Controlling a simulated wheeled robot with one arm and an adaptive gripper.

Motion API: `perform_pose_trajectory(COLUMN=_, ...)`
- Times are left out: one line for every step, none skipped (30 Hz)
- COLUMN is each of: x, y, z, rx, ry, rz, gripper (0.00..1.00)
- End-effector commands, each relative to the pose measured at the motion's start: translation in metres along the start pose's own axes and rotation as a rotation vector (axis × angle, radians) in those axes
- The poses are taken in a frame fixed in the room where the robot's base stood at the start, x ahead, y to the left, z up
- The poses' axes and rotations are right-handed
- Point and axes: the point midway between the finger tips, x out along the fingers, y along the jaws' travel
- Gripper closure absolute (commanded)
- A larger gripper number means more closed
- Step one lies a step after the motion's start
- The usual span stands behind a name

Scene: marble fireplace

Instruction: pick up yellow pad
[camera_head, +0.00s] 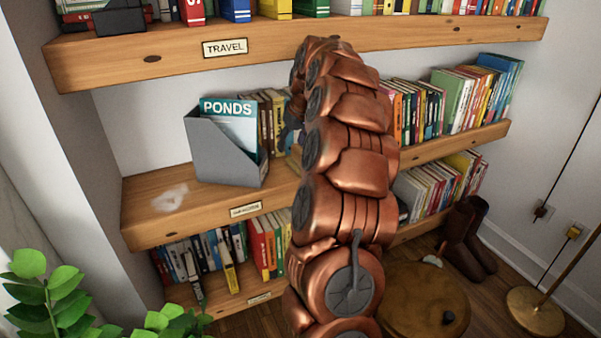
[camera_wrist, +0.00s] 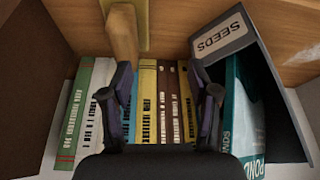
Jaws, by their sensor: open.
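In the wrist view, a flat yellow strip (camera_wrist: 141,24) lies on the wooden shelf at the top of the picture; it may be the yellow pad. A tan wooden block (camera_wrist: 122,36) covers part of it. My gripper (camera_wrist: 166,86) is open and empty, its two dark fingers apart in front of a row of upright books. The yellow strip is above and left of the gap between the fingers. In the head view my copper arm hides most of the gripper and this part of the shelf.
A grey file box (camera_wrist: 222,38) labelled SEEDS holds a teal PONDS book (camera_wrist: 240,110), close right of my right finger. Upright books, including a yellow one (camera_wrist: 147,100), stand behind the fingers. An upper shelf (camera_head: 180,58) overhangs. The middle shelf's left end (camera_head: 150,205) is clear apart from a whitish patch.

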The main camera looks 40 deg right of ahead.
Motion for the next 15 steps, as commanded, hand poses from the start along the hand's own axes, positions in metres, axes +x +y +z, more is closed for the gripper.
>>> perform_pose_trajectory(x=0.005, y=0.013, z=0.000, rx=0.016, ry=0.002, rz=0.011, gripper=0.40)
perform_pose_trajectory(x=0.004, y=0.019, z=-0.002, rx=0.026, ry=0.004, rz=0.016, gripper=0.40)
perform_pose_trajectory(x=0.004, y=0.026, z=-0.002, rx=0.039, ry=0.005, rz=0.022, gripper=0.40)
perform_pose_trajectory(x=0.004, y=0.030, z=-0.003, rx=0.048, ry=0.006, rz=0.025, gripper=0.40)
perform_pose_trajectory(x=0.004, y=0.034, z=-0.004, rx=0.057, ry=0.006, rz=0.028, gripper=0.40)
perform_pose_trajectory(x=0.004, y=0.037, z=-0.004, rx=0.066, ry=0.006, rz=0.031, gripper=0.40)
perform_pose_trajectory(x=0.004, y=0.040, z=-0.004, rx=0.072, ry=0.006, rz=0.033, gripper=0.40)
perform_pose_trajectory(x=0.004, y=0.042, z=-0.004, rx=0.077, ry=0.006, rz=0.034, gripper=0.40)
perform_pose_trajectory(x=0.005, y=0.044, z=-0.004, rx=0.082, ry=0.005, rz=0.036, gripper=0.40)
perform_pose_trajectory(x=0.007, y=0.045, z=-0.004, rx=0.085, ry=0.005, rz=0.036, gripper=0.40)
perform_pose_trajectory(x=0.009, y=0.045, z=-0.004, rx=0.086, ry=0.005, rz=0.037, gripper=0.40)
perform_pose_trajectory(x=0.012, y=0.046, z=-0.004, rx=0.088, ry=0.004, rz=0.037, gripper=0.40)
perform_pose_trajectory(x=0.015, y=0.046, z=-0.004, rx=0.089, ry=0.003, rz=0.037, gripper=0.40)
perform_pose_trajectory(x=0.018, y=0.046, z=-0.003, rx=0.089, ry=0.003, rz=0.036, gripper=0.40)
perform_pose_trajectory(x=0.023, y=0.046, z=-0.003, rx=0.089, ry=0.002, rz=0.036, gripper=0.40)
